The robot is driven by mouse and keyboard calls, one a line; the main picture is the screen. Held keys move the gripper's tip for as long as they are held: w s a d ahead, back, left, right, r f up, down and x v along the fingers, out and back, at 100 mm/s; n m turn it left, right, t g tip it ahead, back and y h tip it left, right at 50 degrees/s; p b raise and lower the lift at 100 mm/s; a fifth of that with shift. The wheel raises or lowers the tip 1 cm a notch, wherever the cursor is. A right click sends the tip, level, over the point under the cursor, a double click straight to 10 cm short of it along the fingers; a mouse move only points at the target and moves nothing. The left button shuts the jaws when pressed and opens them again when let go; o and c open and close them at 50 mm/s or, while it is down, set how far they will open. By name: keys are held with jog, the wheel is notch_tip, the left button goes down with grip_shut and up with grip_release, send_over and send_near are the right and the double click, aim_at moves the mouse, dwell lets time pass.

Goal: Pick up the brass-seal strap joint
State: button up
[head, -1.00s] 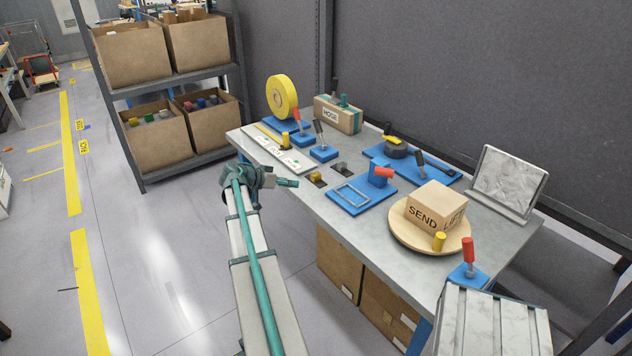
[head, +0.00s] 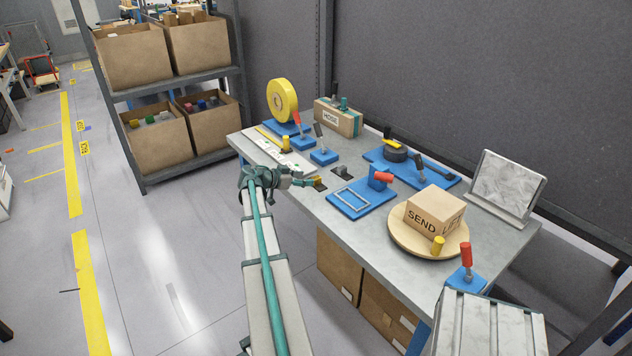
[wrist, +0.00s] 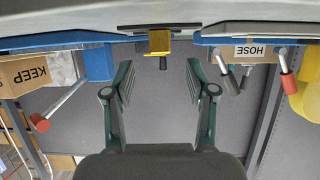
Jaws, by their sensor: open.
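The brass-seal strap joint (head: 318,183) is a small brass-yellow block on a dark pad near the front edge of the grey bench. In the wrist view, which looks upside down, the brass block (wrist: 160,42) lies ahead of the fingertips, in line with the gap between them. A dark stub sticks out of it. My gripper (wrist: 160,80) is open and empty. In the head view my gripper (head: 303,182) is at the front bench edge, just left of the brass block, partly covering it. A similar grey joint (head: 339,169) sits behind it to the right.
A blue fixture with a red handle (head: 381,178) stands right of the brass joint. A blue base with a dark handle (head: 323,156) and a white labelled strip (head: 268,145) are behind my gripper. A SEND box (head: 433,208) sits on a round board farther right.

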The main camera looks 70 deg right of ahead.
aim_at(315, 178)
jog(key=shift+p+x, duration=1)
jog(key=shift+x, duration=1.35)
grip_shut()
jog(key=shift+r, duration=0.1)
